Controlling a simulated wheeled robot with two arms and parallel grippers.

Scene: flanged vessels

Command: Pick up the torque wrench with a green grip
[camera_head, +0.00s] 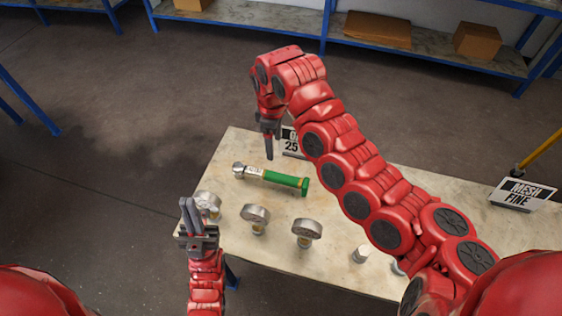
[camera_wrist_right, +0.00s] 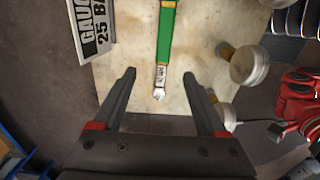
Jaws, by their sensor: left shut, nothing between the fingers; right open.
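The torque wrench with a green grip (camera_head: 286,180) lies on the pale table (camera_head: 229,152), its silver head to the left. My right gripper (camera_head: 269,156) is above the table behind the wrench, pointing down. In the right wrist view its open fingers (camera_wrist_right: 158,98) stand apart, and the wrench (camera_wrist_right: 165,40) runs down from the top edge with its silver head between the fingertips, not held. My left gripper (camera_head: 188,207) is shut and empty at the table's left edge, beside a metal fitting.
Several metal gauge-like fittings (camera_head: 255,214) stand along the table's front. A sign reading 25 (camera_head: 291,143) stands behind the wrench, partly hidden by my right arm. A "MESH FINE" sign (camera_head: 524,194) stands at the right. Shelves with boxes (camera_head: 378,29) are at the back.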

